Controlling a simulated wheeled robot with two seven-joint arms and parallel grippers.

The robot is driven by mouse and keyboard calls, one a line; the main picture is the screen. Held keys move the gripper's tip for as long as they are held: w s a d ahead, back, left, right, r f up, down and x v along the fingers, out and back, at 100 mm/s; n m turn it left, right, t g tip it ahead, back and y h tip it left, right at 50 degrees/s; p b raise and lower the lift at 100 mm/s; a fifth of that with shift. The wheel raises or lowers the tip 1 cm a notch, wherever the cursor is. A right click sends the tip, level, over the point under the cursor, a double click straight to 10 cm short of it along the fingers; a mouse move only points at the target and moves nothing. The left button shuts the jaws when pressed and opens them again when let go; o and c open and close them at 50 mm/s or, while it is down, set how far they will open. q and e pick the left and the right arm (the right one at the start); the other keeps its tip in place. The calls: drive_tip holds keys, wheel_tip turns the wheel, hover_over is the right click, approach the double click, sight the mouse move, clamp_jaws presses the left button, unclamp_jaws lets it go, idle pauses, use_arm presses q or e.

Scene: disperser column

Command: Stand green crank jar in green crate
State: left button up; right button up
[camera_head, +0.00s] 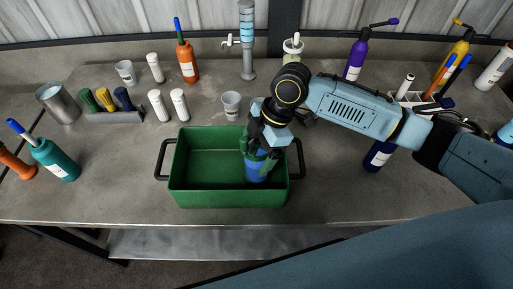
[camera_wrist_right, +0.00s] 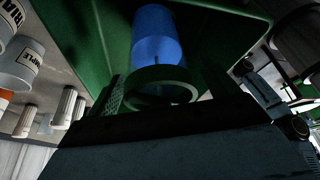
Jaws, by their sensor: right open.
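The green crate (camera_head: 222,198) stands on the front middle of the bench, with a dark handle at each end. The jar (camera_head: 257,171), with a blue body and green parts at its top, is inside the crate's right part. It looks upright; whether its base touches the crate floor is hidden. My right gripper (camera_head: 262,150) reaches down into the crate at the jar's top, and its jaws are open. The right wrist view shows the blue jar body (camera_wrist_right: 157,35) and its green ring close in front of the gripper, against the green crate wall (camera_wrist_right: 90,40). My left gripper is not in view.
Behind the crate stand a white cup (camera_head: 231,105), white-capped tubes (camera_head: 179,104) and an orange bottle (camera_head: 187,62). A teal bottle (camera_head: 55,160) stands at left, a dark blue bottle (camera_head: 379,155) to the right. The crate's left part is empty.

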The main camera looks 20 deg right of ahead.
drive_tip(key=v, duration=1.2)
drive_tip(key=shift+p, duration=0.3)
